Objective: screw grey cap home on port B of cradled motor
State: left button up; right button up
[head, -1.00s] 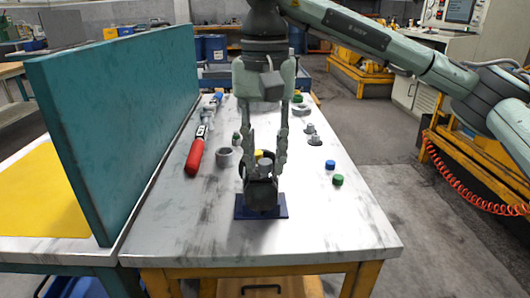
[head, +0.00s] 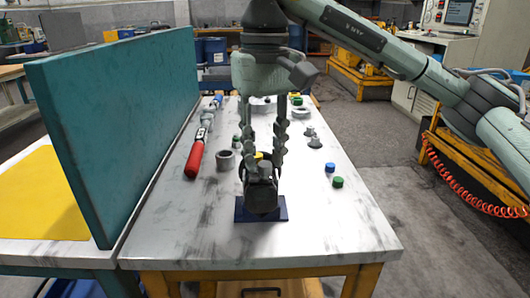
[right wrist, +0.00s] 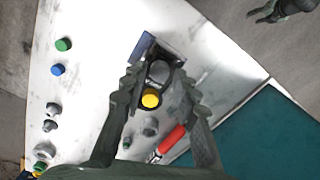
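The dark motor (head: 261,198) sits in its cradle on a blue base plate (head: 242,213) near the table's front. In the right wrist view the grey cap (right wrist: 160,71) is on top of the motor, beside a yellow cap (right wrist: 151,98). The yellow cap also shows in the head view (head: 258,155). My right gripper (head: 263,160) points down over the motor; its fingers stand apart on either side of the caps, with gaps visible in the right wrist view (right wrist: 162,82). How far the grey cap is seated cannot be told. A dark gripper-like shape, apparently my left gripper (right wrist: 283,9), shows at the wrist view's top right.
A tall teal panel (head: 120,120) borders the table's left side. A red-handled tool (head: 195,158) and a grey ring (head: 225,160) lie left of the motor. Blue (head: 330,167) and green (head: 337,182) caps and grey fittings (head: 315,142) stand right. The front right tabletop is clear.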

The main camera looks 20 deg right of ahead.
jog(key=n, duration=0.4)
dwell(0.4)
grip_shut()
jog(key=m, duration=0.5)
jog(key=shift+m, duration=0.3)
jog(key=m, duration=0.4)
jog(key=shift+f+m, duration=0.1)
jog(key=shift+m, duration=0.2)
